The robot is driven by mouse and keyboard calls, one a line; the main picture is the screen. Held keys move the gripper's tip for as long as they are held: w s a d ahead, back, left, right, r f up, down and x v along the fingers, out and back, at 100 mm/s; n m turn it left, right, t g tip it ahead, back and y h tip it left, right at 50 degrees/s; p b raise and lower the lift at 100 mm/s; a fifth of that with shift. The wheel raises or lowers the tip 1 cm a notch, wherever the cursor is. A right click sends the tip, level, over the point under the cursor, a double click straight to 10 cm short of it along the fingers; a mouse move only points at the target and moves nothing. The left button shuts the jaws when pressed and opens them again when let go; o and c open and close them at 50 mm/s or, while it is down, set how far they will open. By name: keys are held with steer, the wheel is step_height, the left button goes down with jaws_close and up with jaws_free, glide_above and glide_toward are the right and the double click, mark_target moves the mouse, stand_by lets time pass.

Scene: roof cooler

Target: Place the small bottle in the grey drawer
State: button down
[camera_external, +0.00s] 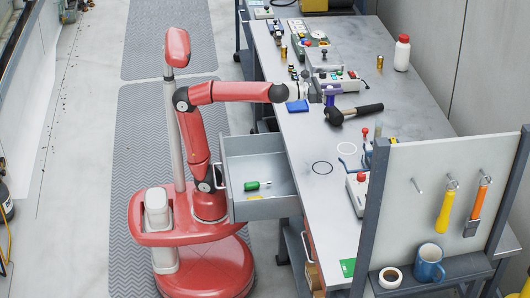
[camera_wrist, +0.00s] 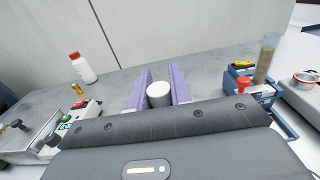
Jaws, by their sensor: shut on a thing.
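My gripper (camera_external: 329,95) is above the workbench, near its left edge. In the wrist view its purple fingers (camera_wrist: 160,88) are shut on the small bottle (camera_wrist: 159,95), of which only a white round top shows. In the external view I cannot make out the bottle clearly at the fingers. The grey drawer (camera_external: 228,172) is pulled out from the bench's left side, below and to the left of my gripper. It holds a green-handled screwdriver (camera_external: 257,185) and a small yellow thing (camera_external: 255,197), with bare floor around them.
On the workbench (camera_external: 310,135), a black mallet (camera_external: 354,113) and a blue block (camera_external: 297,106) lie near my gripper. A white bottle with a red cap (camera_external: 402,54) stands at the back. A tool panel (camera_external: 440,170) rises at the near end. My red arm passes above the drawer's far side.

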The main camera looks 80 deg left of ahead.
stand_by(0.3)
steer(key=w+a+r+y, duration=0.1)
steer(key=w+a+r, duration=0.1)
steer(key=w+r, duration=0.3)
steer(key=shift+n, duration=0.4)
steer(key=f+b, duration=0.4)
steer(key=f, duration=0.2)
steer(key=f+b, duration=0.5)
steer(key=f, duration=0.1)
steer(key=f+b, duration=0.4)
steer(key=f, duration=0.2)
steer(key=shift+s+d, duration=0.1)
steer(key=shift+s, duration=0.2)
steer(key=shift+f+b, duration=0.1)
steer(key=shift+b, duration=0.2)
steer(key=shift+f, duration=0.2)
steer(key=c, duration=1.3)
jaws_free()
steer(key=shift+r, duration=0.15)
